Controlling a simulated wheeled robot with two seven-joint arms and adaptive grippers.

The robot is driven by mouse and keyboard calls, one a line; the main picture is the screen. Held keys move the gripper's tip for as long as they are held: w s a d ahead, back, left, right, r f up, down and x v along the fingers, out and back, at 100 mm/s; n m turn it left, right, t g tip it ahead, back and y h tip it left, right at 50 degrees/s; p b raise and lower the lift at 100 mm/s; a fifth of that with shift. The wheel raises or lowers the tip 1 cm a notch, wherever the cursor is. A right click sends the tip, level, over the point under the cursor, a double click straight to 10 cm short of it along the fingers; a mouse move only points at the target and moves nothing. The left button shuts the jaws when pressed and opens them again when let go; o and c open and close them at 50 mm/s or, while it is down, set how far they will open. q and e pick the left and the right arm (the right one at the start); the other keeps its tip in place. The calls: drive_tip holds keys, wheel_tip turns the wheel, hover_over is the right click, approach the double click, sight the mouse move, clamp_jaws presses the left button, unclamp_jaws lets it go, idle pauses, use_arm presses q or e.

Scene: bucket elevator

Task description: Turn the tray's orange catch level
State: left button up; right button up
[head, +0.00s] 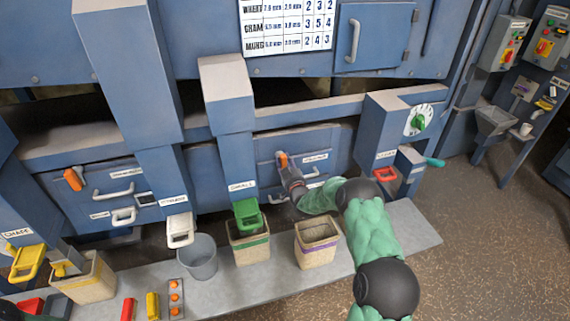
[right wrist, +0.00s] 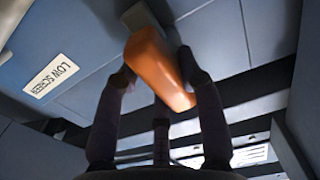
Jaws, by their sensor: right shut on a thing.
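The orange catch (head: 282,159) is on the blue front of the tray labelled LOW SCREEN, right of the middle of the head view. In the right wrist view the catch (right wrist: 158,70) is a thick orange lever lying aslant across the picture. My right gripper (head: 286,170) reaches up to it, and its fingers (right wrist: 156,66) are shut on the catch, one on each side. The LOW SCREEN label (right wrist: 55,78) is to the left. The gripper and forearm partly hide the tray's front and handle.
A second orange catch (head: 73,180) sits on the left tray. Below stand a grey bucket (head: 199,262), a green-striped bin (head: 246,256) and a purple-striped bin (head: 317,258) on a grey ledge. Blue posts with a green handle (head: 247,214) and a red handle (head: 385,174) flank my forearm.

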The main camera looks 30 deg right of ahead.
drive_tip(key=n+b, duration=0.3)
drive_tip(key=shift+a+f+n+b, duration=0.1)
drive_tip(key=shift+n+b, duration=0.2)
drive_tip(key=shift+n, duration=0.1)
drive_tip(key=n+b, duration=0.4)
drive_tip(key=n, duration=0.1)
drive_tip(key=shift+a+n, duration=0.15)
drive_tip(key=shift+n, duration=0.15)
drive_tip(key=n+b, duration=0.3)
drive_tip(key=n, duration=0.1)
drive_tip(key=shift+w+a, duration=0.1)
drive_tip(key=shift+a+r+n+b, duration=0.1)
drive_tip(key=shift+n+b, duration=0.35)
drive_tip(key=shift+n, duration=0.6)
drive_tip(key=shift+a+r+n+b, duration=0.1)
drive_tip(key=shift+n+b, duration=0.35)
drive_tip(key=shift+n, duration=0.9)
drive_tip(key=o, duration=1.2)
drive_tip(key=shift+c, duration=0.2)
